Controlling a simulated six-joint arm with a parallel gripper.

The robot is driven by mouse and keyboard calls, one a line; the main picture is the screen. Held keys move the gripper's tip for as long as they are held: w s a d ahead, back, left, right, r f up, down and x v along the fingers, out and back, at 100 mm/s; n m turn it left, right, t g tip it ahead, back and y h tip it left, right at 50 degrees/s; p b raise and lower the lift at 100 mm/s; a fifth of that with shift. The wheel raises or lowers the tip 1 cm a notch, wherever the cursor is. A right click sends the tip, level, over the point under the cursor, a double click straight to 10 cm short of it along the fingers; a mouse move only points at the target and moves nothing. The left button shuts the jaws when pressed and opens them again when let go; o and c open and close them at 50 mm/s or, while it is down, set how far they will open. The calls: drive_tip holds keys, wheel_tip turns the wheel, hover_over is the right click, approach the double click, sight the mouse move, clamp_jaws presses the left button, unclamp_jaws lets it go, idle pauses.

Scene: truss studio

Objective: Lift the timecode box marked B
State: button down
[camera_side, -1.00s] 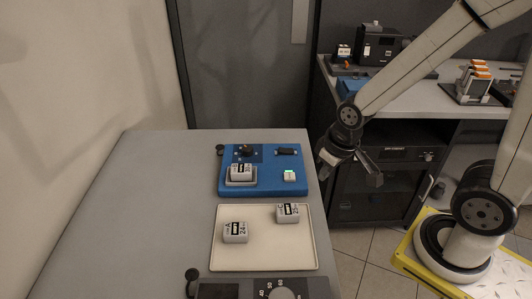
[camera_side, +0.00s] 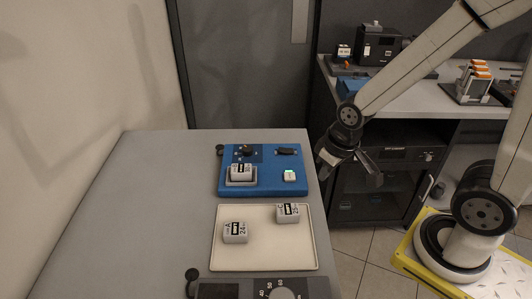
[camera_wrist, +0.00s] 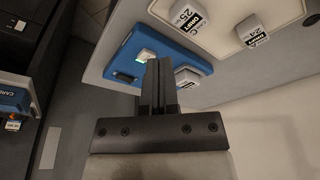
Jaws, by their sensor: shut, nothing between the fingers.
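A small grey-white box (camera_side: 241,171) sits in a cradle on the blue station (camera_side: 262,187) on the table; its letter is too small to read. It also shows in the wrist view (camera_wrist: 186,77), just right of my fingertips in the picture. Two similar boxes lie on the cream tray (camera_side: 262,255): one marked A (camera_side: 235,233) and one marked C (camera_side: 287,212). My gripper (camera_side: 372,169) hangs beyond the table's right edge, apart from every box. In the wrist view its fingers (camera_wrist: 158,66) are together and empty.
A dark panel with a dial (camera_side: 281,295) is at the table's front edge. The table's left side is clear. A cluttered bench (camera_side: 430,95) stands behind at right.

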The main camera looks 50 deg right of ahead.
unclamp_jaws()
drive_tip(key=m+y, duration=0.3)
drive_tip(key=m, duration=2.2)
approach(242, 168)
drive_tip(key=s+f, duration=0.1)
drive_tip(key=f, duration=0.1)
drive_tip(key=shift+w+a+r+m+t, duration=0.15)
drive_tip(key=shift+w+m, duration=0.1)
drive_tip(key=shift+m, duration=0.25)
drive_tip(key=shift+w+a+m+t, duration=0.1)
drive_tip(key=shift+w+m+t, duration=0.1)
drive_tip(key=shift+m, duration=0.3)
drive_tip(key=shift+x, duration=1.3)
